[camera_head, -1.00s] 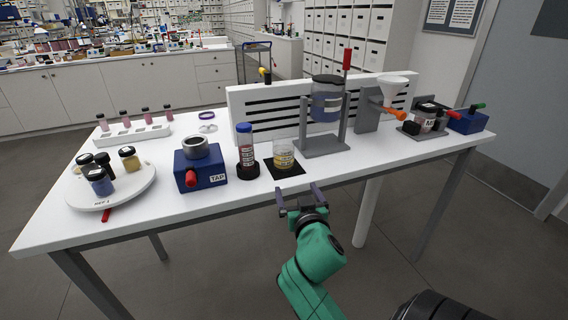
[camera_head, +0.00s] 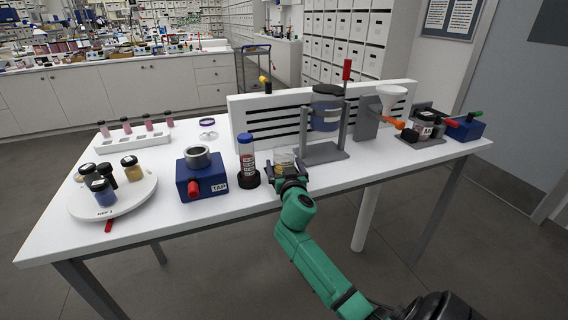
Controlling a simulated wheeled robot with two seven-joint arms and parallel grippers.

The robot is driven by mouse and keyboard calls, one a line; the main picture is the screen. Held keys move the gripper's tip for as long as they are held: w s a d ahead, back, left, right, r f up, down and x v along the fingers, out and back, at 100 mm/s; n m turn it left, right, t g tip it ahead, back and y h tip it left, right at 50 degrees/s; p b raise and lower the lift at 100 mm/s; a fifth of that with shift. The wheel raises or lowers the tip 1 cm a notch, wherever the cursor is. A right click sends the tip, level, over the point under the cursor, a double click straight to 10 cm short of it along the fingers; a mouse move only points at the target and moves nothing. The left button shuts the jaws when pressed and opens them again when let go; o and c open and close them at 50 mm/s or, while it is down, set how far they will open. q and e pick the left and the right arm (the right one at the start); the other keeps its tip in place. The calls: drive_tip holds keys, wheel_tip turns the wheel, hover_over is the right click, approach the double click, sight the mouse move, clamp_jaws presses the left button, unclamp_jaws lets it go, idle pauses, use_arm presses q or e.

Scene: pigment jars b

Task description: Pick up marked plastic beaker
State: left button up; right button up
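The marked plastic beaker (camera_head: 284,156) is clear with yellow contents and stands near the table's front edge, between the blue-capped tube and the grey stand. My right gripper (camera_head: 288,168) is directly in front of it and hides its lower part and most of the dark mat under it. The fingers are at the beaker's level, but I cannot tell whether they touch it or how far apart they are. My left gripper is not in view.
The blue-capped tube (camera_head: 246,158) stands upright just left of the beaker. The grey stand (camera_head: 321,153) holding a jar is close on the right. The blue TAP box (camera_head: 201,182) and round white turntable (camera_head: 143,190) with several jars are further left.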

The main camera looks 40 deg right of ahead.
drive_tip(key=shift+s+a, duration=0.1)
drive_tip(key=c, duration=1.2)
wheel_tip(320, 180, up, 20)
drive_tip(key=p, duration=0.2)
drive_tip(key=shift+p, duration=0.4)
